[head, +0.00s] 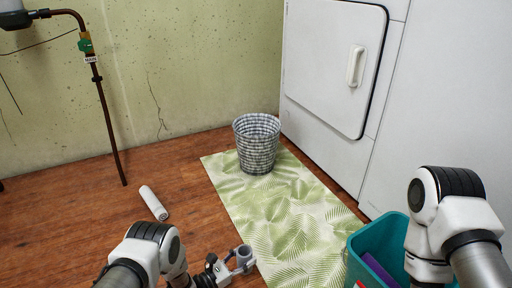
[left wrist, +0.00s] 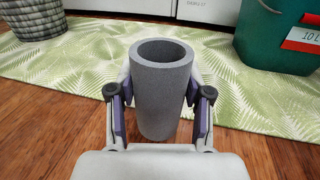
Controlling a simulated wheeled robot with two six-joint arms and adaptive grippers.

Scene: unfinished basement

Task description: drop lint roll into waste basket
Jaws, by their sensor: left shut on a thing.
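The lint roll is a grey hollow tube (left wrist: 160,100), upright between the two fingers of my left gripper (left wrist: 158,115) in the left wrist view. The gripper is shut on it. In the head view my left gripper (head: 236,262) is low near the bottom edge, with the grey roll (head: 244,252) at its tip, by the mat's left edge. The waste basket (head: 256,145) is grey, woven and open-topped, farther back on the mat. Its lower part shows in the left wrist view (left wrist: 33,18). My right arm is at the right; its gripper does not show.
A green leaf-patterned mat (head: 285,215) lies on the wood floor. A teal bucket (head: 362,252) with something purple inside stands at the lower right. A white cylinder (head: 153,203) lies on the floor at left. A white appliance (head: 335,65) stands behind the mat.

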